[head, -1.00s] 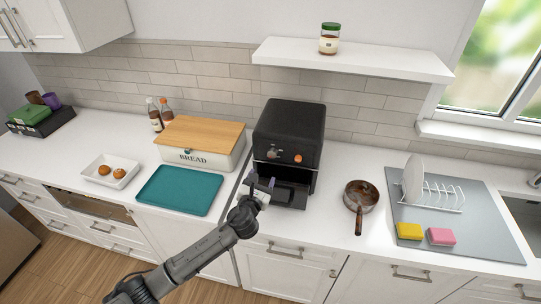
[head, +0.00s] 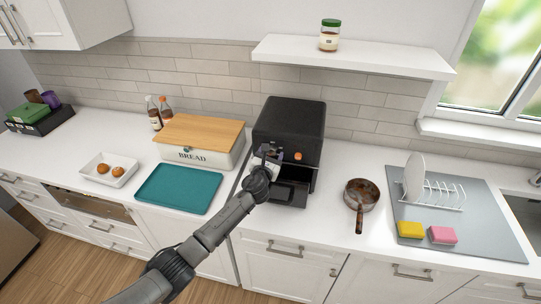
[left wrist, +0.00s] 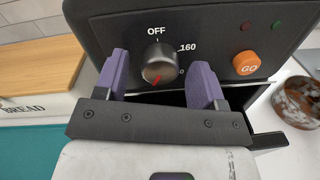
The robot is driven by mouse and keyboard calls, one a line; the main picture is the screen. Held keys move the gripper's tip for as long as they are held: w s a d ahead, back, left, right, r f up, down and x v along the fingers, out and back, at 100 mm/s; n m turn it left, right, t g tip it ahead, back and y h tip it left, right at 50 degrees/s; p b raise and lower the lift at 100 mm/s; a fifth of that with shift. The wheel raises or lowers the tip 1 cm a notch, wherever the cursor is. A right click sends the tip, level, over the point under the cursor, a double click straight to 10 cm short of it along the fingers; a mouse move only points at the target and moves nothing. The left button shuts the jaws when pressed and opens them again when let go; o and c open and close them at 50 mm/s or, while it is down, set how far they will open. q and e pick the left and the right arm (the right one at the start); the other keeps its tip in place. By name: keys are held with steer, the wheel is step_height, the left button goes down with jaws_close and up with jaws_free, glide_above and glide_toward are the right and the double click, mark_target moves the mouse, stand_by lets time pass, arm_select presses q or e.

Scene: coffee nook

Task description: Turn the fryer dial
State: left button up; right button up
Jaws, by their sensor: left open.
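The black fryer (head: 290,124) stands on the counter at the centre of the head view, with its drawer (head: 292,192) pulled out at the bottom. In the left wrist view the fryer dial (left wrist: 158,63) is a round metal knob with a red mark at its lower edge, under the word OFF and left of 160. The orange GO button (left wrist: 246,63) is to its right. My left gripper (left wrist: 160,78) is open, its purple fingers on either side of the dial; I cannot tell if they touch it. In the head view my left gripper (head: 269,153) partly hides the dial. My right gripper is out of view.
The bread box (head: 205,155) and teal tray (head: 178,189) are left of the fryer. A brown pan (head: 361,193) stands to its right, before the drying mat (head: 475,215). A shelf (head: 355,57) with a jar hangs above.

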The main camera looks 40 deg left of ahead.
arm_select(q)
steer(key=shift+c, duration=0.5)
steer(key=c, duration=0.8)
steer(key=shift+c, duration=0.2)
